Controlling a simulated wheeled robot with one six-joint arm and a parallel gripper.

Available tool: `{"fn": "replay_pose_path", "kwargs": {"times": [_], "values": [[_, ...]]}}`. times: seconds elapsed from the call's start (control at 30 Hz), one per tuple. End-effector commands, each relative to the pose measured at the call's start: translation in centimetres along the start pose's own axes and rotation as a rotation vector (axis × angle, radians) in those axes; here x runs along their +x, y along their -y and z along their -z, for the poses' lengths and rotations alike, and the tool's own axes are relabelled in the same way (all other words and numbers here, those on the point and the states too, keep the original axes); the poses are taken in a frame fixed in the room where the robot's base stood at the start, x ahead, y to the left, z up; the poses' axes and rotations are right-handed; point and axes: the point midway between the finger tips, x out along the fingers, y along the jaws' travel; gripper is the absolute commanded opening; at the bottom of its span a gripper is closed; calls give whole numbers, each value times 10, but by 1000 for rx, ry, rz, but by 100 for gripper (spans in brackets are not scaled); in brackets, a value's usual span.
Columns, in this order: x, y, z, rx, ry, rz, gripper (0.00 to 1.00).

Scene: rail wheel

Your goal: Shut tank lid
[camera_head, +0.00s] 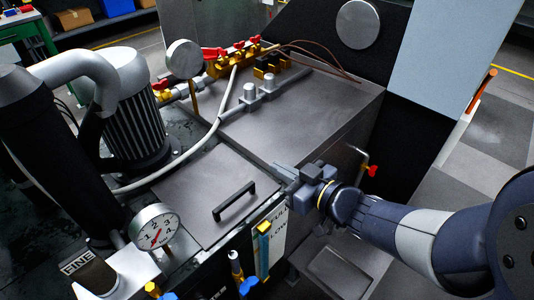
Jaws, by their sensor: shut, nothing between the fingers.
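The tank lid (202,201) is a grey metal plate with a black bar handle (234,201) near its front edge. It looks to lie flat, about level with the tank top (290,115) behind it. My gripper (283,170) is shut and empty at the lid's right corner, close over the edge of the tank top. I cannot tell whether its fingertips touch the metal.
A pressure gauge (155,227) stands left of the lid, with a ribbed motor (128,110) behind it. A white hose (225,110) crosses the tank top towards red-handled valves (238,47). A level gauge (264,250) is on the front face.

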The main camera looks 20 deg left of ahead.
Motion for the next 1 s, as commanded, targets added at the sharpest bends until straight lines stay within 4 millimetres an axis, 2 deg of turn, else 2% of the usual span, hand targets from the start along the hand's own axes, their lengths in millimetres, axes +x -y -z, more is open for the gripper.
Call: {"fn": "replay_pose_path", "kwargs": {"times": [0.03,0.2,0.43,0.77,1.0], "values": [[-8,-1,-4,2,0,-4,0],[-22,0,-12,1,0,-2,0],[-27,0,-14,0,-1,1,0],[-24,1,-13,-1,-1,2,0],[-1,1,0,-3,-1,5,0]]}}
